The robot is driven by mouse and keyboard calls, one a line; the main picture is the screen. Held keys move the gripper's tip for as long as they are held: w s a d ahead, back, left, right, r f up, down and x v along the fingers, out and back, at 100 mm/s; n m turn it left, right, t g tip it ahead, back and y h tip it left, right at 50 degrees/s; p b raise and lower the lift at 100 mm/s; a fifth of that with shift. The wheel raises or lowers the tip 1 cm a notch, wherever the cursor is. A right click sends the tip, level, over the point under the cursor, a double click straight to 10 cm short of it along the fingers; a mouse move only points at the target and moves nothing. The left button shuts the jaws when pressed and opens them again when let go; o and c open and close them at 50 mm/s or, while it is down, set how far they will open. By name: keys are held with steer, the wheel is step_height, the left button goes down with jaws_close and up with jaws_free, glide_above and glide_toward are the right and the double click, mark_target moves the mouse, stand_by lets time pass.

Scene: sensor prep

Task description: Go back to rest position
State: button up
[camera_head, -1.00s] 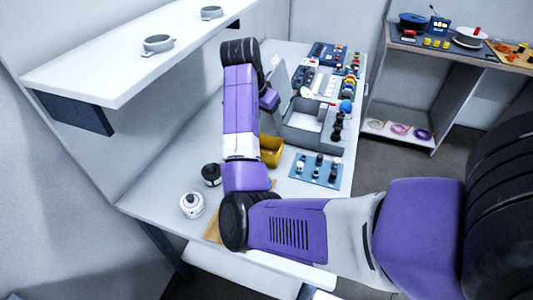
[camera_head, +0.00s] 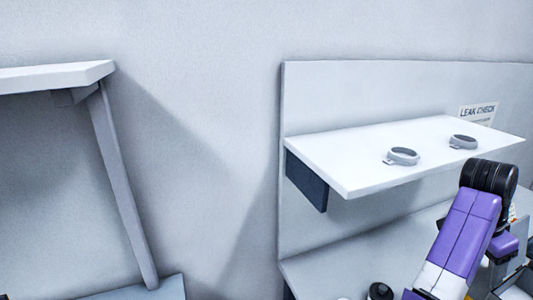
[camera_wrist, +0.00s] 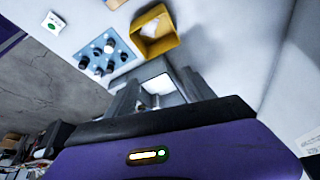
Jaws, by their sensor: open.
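My gripper (camera_wrist: 160,78) shows in the wrist view, with its two fingers apart. A small pale square patch shows between the fingers, and I cannot tell what it belongs to. Beyond the fingers lie a yellow bin (camera_wrist: 154,32) with something pale inside and a blue board (camera_wrist: 106,53) with several dark and light knobs. In the head view my purple arm is at the lower right, bent over the workbench (camera_head: 345,262). My gripper is hidden there.
A black-topped bottle (camera_head: 380,291) is at the bottom edge. Another shelf (camera_head: 50,78) is at far left, with bare wall between. A grey floor (camera_wrist: 50,88) shows below the bench.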

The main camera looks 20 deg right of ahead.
steer(key=w+d+r+n+t+h, duration=0.6)
steer(key=w+r+h, duration=0.2)
steer(key=s+a+f+n+t+y, duration=0.1)
steer(key=a+f+n+t+y, duration=0.25)
steer(key=a+n+t, duration=1.2)
steer(key=s+a+f+g+y, duration=0.1)
steer(key=s+a+f+y, duration=0.2)
steer(key=s+a, duration=0.6)
steer(key=s+a+f+g+y, duration=0.15)
steer(key=s+a+y, duration=0.25)
steer(key=a, duration=0.8)
steer(key=s+a+f+g, duration=0.1)
steer(key=s+a+f, duration=0.1)
steer(key=s, duration=0.4)
steer(key=s+a+f+m+g+y, duration=0.1)
steer(key=s+a+f, duration=0.1)
steer(key=s, duration=0.3)
steer(key=s+a+f+g+y, duration=0.1)
steer(key=s+a+f, duration=0.1)
steer(key=s+a, duration=0.2)
steer(key=s, duration=0.2)
steer(key=shift+s+a, duration=0.3)
